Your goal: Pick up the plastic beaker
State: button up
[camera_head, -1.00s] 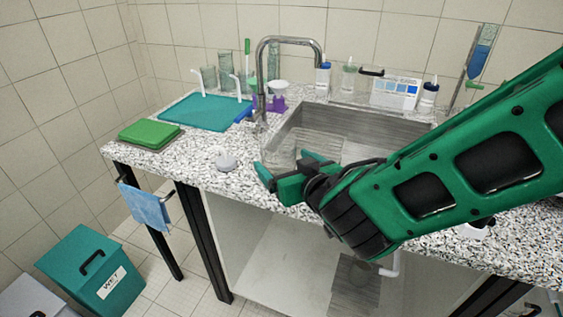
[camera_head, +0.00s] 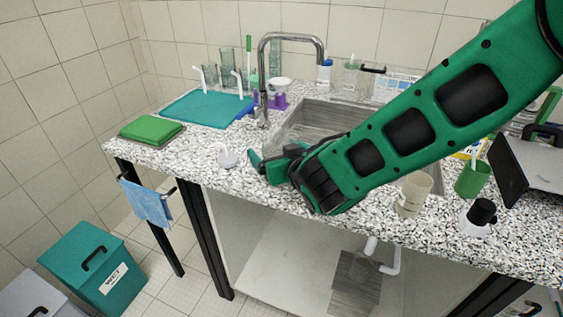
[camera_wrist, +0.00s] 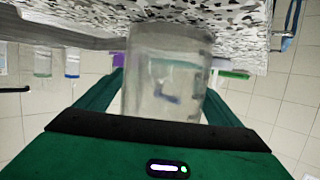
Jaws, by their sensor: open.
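The plastic beaker (camera_wrist: 168,65) is clear and stands out in the wrist view, in front of my gripper and between its two fingers. It has faint markings on its side, and things behind show through it. My gripper (camera_wrist: 165,90) is open, with one finger on each side of the beaker; I cannot tell whether they touch it. In the head view my gripper (camera_head: 263,163) is low over the counter at the front edge of the sink.
The sink (camera_head: 310,115) and tap (camera_head: 290,40) are behind my gripper. A beige mug (camera_head: 414,193), green cup (camera_head: 472,181) and black-topped item (camera_head: 482,213) stand to the right. A teal mat (camera_head: 200,112) holds glassware.

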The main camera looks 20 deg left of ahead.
jog(key=c, duration=1.2)
jog(key=shift+r, duration=0.1)
